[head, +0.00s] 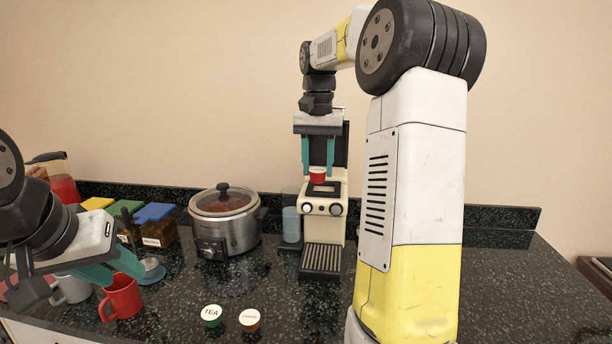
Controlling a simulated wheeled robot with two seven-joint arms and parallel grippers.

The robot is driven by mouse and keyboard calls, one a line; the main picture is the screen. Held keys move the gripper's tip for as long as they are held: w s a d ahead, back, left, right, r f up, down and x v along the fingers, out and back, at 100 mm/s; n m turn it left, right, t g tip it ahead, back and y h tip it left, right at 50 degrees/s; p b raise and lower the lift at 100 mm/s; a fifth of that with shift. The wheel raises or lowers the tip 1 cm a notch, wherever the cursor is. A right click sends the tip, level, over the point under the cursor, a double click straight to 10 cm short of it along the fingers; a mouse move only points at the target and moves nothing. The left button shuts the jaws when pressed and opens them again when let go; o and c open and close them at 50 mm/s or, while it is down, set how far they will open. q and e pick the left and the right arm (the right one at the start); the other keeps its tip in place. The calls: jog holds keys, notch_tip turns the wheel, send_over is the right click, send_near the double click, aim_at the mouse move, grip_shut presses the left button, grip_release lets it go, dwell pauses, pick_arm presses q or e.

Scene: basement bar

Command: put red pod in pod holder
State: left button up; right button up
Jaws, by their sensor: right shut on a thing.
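The red pod (317,177) is between the teal fingertips of my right gripper (318,168). My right gripper points down from above and is shut on the pod. The pod is held upright over the top of the cream coffee machine (314,228). The pod holder (324,188) is the dark recess in the machine's top, just below the pod. I cannot tell whether the pod touches it. My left gripper (126,274) is at the lower left, close to the red mug (120,298), with its teal fingers apart and nothing seen between them.
A green tea pod (212,316) and a brown-rimmed pod (250,320) lie on the front of the dark counter. A slow cooker (226,222) stands left of the machine. Jars with coloured lids and a blender (63,184) are at the back left.

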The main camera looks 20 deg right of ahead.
aim_at(324, 175)
jog(key=w+d, duration=0.3)
jog(key=shift+f, duration=0.3)
jog(key=shift+s+f, duration=0.1)
jog(key=shift+f, duration=1.55)
jog(key=o, duration=1.3)
jog(key=shift+f, duration=0.15)
